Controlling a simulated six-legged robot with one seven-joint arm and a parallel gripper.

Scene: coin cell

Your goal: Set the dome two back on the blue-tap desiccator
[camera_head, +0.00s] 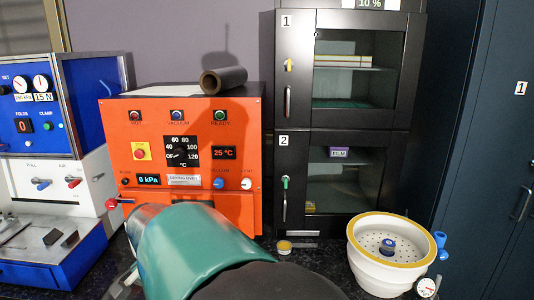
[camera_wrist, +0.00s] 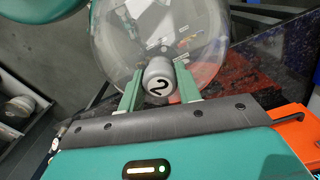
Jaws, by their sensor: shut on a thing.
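My gripper (camera_wrist: 158,90) is shut on the round grey knob of a clear dome (camera_wrist: 120,45) in the wrist view. The knob is marked 2. The dome is held up against the fingers, and part of it is cut off by the frame's top edge. In the head view the desiccator base (camera_head: 375,272) stands on the bench at the lower right. It is a white bowl with a yellow rim, open at the top, with a blue tap (camera_head: 440,241) on its right side. My arm fills the lower middle there, and the gripper and dome cannot be made out.
Inside the bowl is a perforated plate with a small blue object (camera_head: 388,246). A gauge (camera_head: 427,288) sits at its front right. A small yellow-lidded jar (camera_head: 285,247) stands left of it. An orange oven (camera_head: 235,125) and a black cabinet (camera_head: 295,130) stand behind; a blue machine (camera_head: 100,85) stands left.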

